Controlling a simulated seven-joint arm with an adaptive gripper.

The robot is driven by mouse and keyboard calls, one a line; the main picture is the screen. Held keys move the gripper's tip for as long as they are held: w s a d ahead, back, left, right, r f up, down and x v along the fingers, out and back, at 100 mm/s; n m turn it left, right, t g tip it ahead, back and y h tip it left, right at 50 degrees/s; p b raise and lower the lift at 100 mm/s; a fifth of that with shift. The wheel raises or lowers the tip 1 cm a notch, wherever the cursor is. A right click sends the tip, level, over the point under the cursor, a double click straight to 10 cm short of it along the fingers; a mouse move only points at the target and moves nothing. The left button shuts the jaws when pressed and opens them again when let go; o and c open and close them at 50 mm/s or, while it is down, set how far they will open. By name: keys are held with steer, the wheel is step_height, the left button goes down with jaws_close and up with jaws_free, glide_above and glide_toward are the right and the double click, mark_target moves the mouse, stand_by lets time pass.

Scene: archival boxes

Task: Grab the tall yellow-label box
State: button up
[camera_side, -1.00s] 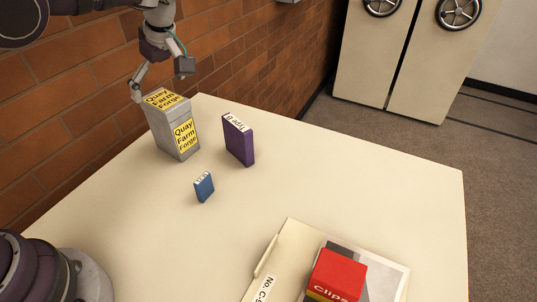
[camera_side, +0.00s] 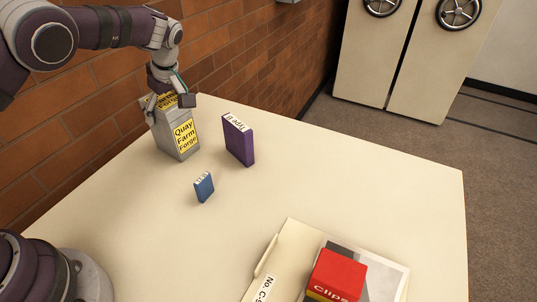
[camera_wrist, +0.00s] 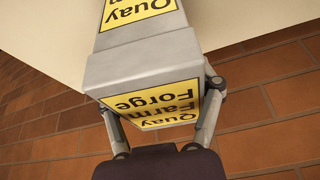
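The tall box is grey with yellow labels reading "Quay Farm Forge" (camera_side: 183,147). It stands upright on the table near the brick wall. In the wrist view its lid (camera_wrist: 135,62) and labelled top fill the middle. My gripper (camera_side: 169,106) is at the box's top end, one finger on each side. In the wrist view the fingers of my gripper (camera_wrist: 160,98) flank the box. The right fingertip is at its edge; the left fingertip is largely hidden behind the box. I cannot tell whether the pads press on it.
A purple box (camera_side: 239,141) stands close to the right of the tall box. A small blue box (camera_side: 204,187) is nearer the camera. A red box (camera_side: 337,272) sits on a folder (camera_side: 284,256) at the front. The brick wall (camera_side: 70,120) is close behind the tall box.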

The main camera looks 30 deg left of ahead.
steer(key=c, duration=0.5)
steer(key=shift+o, duration=0.2)
